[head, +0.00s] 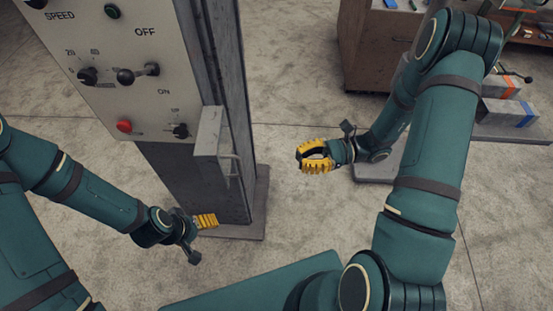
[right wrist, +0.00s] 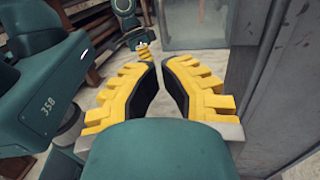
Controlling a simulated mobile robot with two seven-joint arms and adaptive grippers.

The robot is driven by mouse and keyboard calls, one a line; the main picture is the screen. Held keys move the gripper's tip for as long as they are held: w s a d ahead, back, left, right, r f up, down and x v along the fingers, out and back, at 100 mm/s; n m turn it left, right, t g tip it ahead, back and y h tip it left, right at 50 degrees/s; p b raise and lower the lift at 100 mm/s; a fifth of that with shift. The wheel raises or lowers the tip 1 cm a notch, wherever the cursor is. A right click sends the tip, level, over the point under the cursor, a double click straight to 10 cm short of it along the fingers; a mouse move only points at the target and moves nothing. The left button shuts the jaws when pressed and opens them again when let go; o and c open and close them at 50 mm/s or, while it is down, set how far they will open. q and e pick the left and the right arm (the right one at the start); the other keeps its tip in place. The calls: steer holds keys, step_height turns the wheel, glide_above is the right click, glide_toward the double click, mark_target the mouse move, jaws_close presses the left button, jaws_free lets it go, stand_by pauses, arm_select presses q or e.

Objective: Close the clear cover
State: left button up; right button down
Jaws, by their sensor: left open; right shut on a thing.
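The clear cover seems to be the pale see-through panel (right wrist: 215,25) at the top of the right wrist view, beyond my right fingertips. I cannot make it out surely in the head view. My right gripper (head: 314,168) is right of the control column, apart from it in the head view. In the right wrist view its yellow fingers (right wrist: 162,66) are nearly together; what is between them is too thin or hidden to tell. My left gripper (head: 207,220) is low by the column's foot, open, with no object visible in it.
The control column (head: 200,185) carries a panel (head: 100,65) with knobs, a red button and a green one. A grey block with a thin handle (head: 209,135) juts from its side. A brown cabinet (head: 365,50) stands behind. Bare concrete floor lies between.

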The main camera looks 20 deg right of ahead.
glide_toward(224, 149)
steer(key=s+a+f, duration=0.3)
steer(key=s+a, duration=0.1)
steer(key=a, duration=0.1)
steer(key=shift+a+f, duration=0.2)
steer(key=shift+f, duration=0.2)
